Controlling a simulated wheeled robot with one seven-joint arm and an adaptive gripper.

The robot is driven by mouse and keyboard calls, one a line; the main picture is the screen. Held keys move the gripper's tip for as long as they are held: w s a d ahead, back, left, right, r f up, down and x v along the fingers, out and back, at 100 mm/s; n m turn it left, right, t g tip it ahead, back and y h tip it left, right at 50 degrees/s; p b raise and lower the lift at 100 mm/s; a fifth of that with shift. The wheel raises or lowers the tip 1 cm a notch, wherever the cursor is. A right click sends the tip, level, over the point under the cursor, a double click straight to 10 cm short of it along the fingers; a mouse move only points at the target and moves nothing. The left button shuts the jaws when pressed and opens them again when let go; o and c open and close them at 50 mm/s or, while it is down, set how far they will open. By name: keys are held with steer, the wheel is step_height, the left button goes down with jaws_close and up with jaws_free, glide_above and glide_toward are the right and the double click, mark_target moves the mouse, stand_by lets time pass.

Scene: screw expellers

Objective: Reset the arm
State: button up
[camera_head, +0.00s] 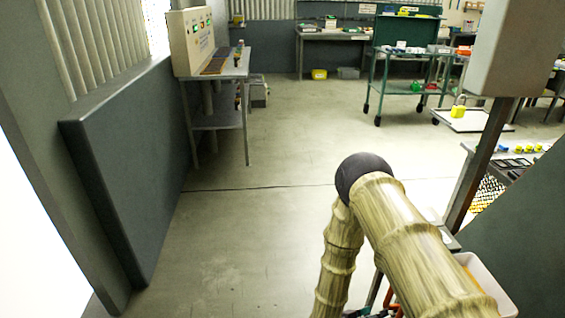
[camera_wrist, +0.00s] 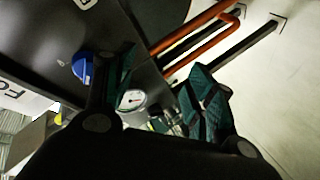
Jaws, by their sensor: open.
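My gripper (camera_wrist: 160,65) shows in the wrist view, with its two dark green padded fingers spread apart and nothing between their tips. The right finger lies in front of pale floor and the left one in front of a dark surface. In the head view my arm (camera_head: 415,240), with a bamboo-like skin and a dark rounded joint, is bent at the lower right. My gripper is hidden in that view.
The wrist view shows a round gauge (camera_wrist: 131,99), a blue knob (camera_wrist: 82,66) and an orange bar (camera_wrist: 200,28) close by. In the head view, a side bench (camera_head: 215,125), a green cart (camera_head: 405,57) and a grey post (camera_head: 480,165) surround open floor (camera_head: 280,150).

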steer(key=s+a+f+n+g+y, duration=0.15)
steer(key=s+y, duration=0.25)
steer(key=s, duration=0.6)
steer(key=s+a+n+g+y, duration=0.1)
steer(key=s+a+g+y, duration=0.3)
steer(key=s, duration=0.5)
steer(key=s+a+f+n+g+y, duration=0.15)
steer(key=s+y, duration=0.35)
steer(key=s, duration=0.5)
step_height(320, 180, up, 15)
steer(key=m+p, duration=0.1)
steer(key=p, duration=1.3)
steer(key=shift+d+p, duration=0.3)
steer(key=shift+d, duration=0.15)
